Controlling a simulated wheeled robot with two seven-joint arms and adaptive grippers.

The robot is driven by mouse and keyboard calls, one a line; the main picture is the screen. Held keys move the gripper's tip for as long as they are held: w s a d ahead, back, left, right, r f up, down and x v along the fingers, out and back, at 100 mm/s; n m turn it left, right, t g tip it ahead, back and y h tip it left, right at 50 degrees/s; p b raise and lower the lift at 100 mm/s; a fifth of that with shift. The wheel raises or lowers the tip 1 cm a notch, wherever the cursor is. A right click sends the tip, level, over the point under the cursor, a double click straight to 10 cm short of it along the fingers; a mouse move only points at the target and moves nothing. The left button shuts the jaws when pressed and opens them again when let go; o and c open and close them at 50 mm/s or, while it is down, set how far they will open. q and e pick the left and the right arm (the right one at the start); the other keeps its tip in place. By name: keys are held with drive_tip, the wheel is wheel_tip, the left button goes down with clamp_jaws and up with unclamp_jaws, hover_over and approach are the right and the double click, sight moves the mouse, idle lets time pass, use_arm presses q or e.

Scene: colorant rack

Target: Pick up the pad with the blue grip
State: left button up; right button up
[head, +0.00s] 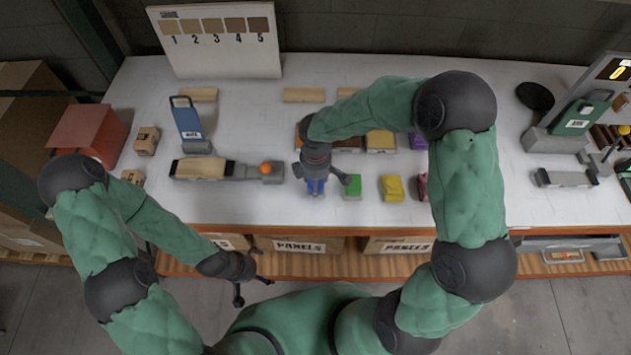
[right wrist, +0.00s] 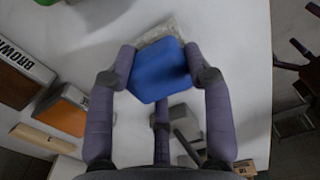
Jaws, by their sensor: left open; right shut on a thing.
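The pad with the blue grip (right wrist: 158,72) is between the fingers of my right gripper (right wrist: 160,75) in the right wrist view. A grey, rough pad edge shows past the blue block. In the head view my right gripper (head: 322,178) is over the table's front part, shut on the blue pad (head: 315,187), which is mostly hidden under it. I cannot tell whether the pad touches the table. My left gripper (head: 245,284) is open and empty, in front of the table's front edge.
Green (head: 352,187), yellow (head: 391,188) and magenta (head: 421,187) pads stand to the right of the right gripper. A wooden panel in a grey holder (head: 200,168) lies to its left. A numbered swatch board (head: 220,42) stands at the back.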

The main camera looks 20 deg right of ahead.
drive_tip(key=shift+r, duration=0.45)
wheel_tip(320, 180, up, 2)
drive_tip(key=shift+r+p, duration=0.15)
drive_tip(key=shift+p, duration=0.2)
drive_tip(key=s+a+r+p, duration=0.2)
drive_tip(key=s+r, duration=0.7)
drive_tip(key=s, duration=0.4)
drive_tip(key=shift+s+r, duration=0.3)
drive_tip(key=shift+s, duration=0.1)
drive_tip(key=shift+a, duration=0.1)
